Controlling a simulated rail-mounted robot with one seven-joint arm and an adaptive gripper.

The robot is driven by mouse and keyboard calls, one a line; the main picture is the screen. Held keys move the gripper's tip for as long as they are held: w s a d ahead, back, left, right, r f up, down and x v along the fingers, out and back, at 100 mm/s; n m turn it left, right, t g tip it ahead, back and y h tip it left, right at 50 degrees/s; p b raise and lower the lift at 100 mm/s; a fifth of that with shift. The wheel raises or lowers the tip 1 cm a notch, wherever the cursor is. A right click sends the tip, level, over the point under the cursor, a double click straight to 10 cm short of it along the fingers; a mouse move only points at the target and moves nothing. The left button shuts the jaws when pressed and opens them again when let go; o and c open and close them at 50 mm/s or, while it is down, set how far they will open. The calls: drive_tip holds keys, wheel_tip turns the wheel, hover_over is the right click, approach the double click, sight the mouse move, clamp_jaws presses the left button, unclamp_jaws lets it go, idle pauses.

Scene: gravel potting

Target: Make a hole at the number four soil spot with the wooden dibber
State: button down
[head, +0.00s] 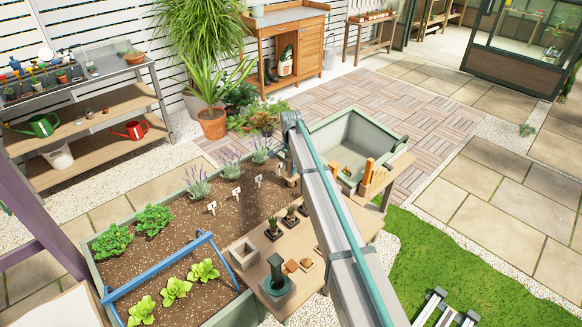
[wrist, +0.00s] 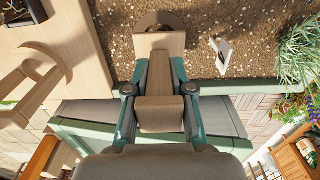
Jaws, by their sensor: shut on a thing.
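In the wrist view my gripper (wrist: 160,70) is shut on a light wooden piece, which I take to be the wooden dibber (wrist: 160,115). Its broad end (wrist: 160,44) reaches over the brown soil (wrist: 110,30). In the head view several white markers, such as the farthest one (head: 278,168), stand in a row in the bed soil (head: 190,233). My arm mostly hides the gripper there.
The bed's green rim (wrist: 245,89) runs below the soil in the wrist view. A wooden table (head: 305,262) with small potted plants stands right of the bed. A blue frame (head: 160,280) spans the bed's front, and a lavender plant (head: 262,148) grows behind the markers.

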drive_tip(key=shift+f, duration=0.35)
drive_tip(key=shift+f+b, duration=0.3)
drive_tip(key=shift+f, duration=0.4)
drive_tip(key=shift+f+b, duration=0.35)
drive_tip(key=shift+f, duration=0.7)
drive_tip(key=shift+r, duration=0.15)
drive_tip(key=shift+r+p, duration=2.1)
drive_tip(key=shift+r, duration=2.9)
drive_tip(key=shift+r+p, duration=1.05)
drive_tip(key=shift+r, duration=1.45)
